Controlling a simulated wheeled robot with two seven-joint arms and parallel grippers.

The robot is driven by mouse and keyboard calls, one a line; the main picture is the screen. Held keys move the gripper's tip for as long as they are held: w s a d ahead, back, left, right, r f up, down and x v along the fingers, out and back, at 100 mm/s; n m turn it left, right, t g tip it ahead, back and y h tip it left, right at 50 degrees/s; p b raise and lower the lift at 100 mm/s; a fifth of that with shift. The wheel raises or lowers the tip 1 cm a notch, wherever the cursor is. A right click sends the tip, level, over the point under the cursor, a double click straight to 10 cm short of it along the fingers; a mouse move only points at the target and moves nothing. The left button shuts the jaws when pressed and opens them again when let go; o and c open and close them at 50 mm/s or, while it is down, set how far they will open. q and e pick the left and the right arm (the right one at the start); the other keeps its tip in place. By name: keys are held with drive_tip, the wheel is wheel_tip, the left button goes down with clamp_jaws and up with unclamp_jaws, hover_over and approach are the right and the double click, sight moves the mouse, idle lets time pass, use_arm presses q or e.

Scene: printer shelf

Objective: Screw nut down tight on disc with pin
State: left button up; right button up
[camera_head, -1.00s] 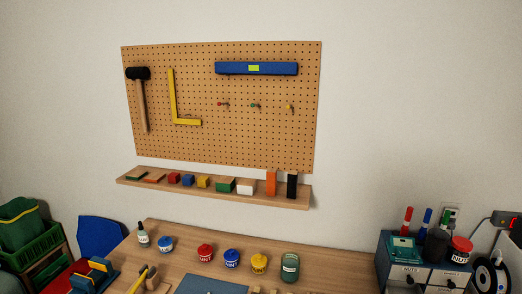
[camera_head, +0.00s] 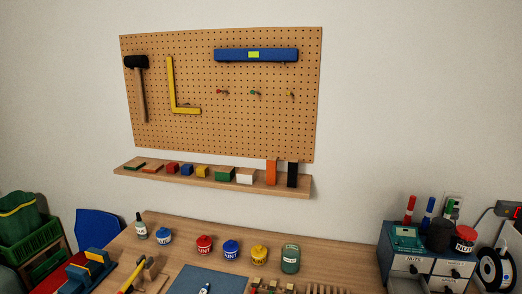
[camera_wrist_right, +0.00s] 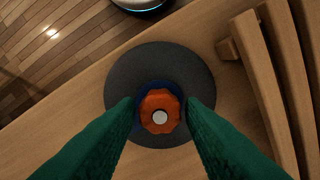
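In the right wrist view, a round dark grey disc (camera_wrist_right: 160,65) lies on a wooden surface. An orange lobed nut (camera_wrist_right: 150,106) sits at its middle, with the pale round end of the pin (camera_wrist_right: 160,117) showing in the nut's centre. A dark blue part (camera_wrist_right: 147,88) shows around the nut. My right gripper (camera_wrist_right: 160,108) has its two green fingers apart, one on each side of the nut; small gaps appear between fingers and nut. How far down the nut sits is hidden from above. My left gripper is in neither view.
Curved wooden slats (camera_wrist_right: 270,80) stand right of the disc, with a small wooden block (camera_wrist_right: 228,48) beside them. The head view shows a desk with several jars, a blue mat (camera_head: 208,281), a pegboard (camera_head: 225,125), a wooden shelf (camera_head: 140,172) and a drawer unit (camera_head: 420,266).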

drive_tip(key=c, duration=0.4)
drive_tip(key=shift+r+m+p, duration=0.15)
drive_tip(key=shift+m+p, duration=0.45)
drive_tip(key=shift+m, duration=0.3)
drive_tip(key=m+p, duration=0.1)
drive_tip(key=m, duration=0.2)
drive_tip(key=shift+p, duration=0.3)
drive_tip(key=m+p, duration=0.3)
drive_tip(key=m, duration=0.2)
drive_tip(key=shift+m, duration=0.4)
drive_tip(key=shift+f+m, duration=0.2)
drive_tip(key=shift+m, duration=0.6)
drive_tip(key=m, duration=0.5)
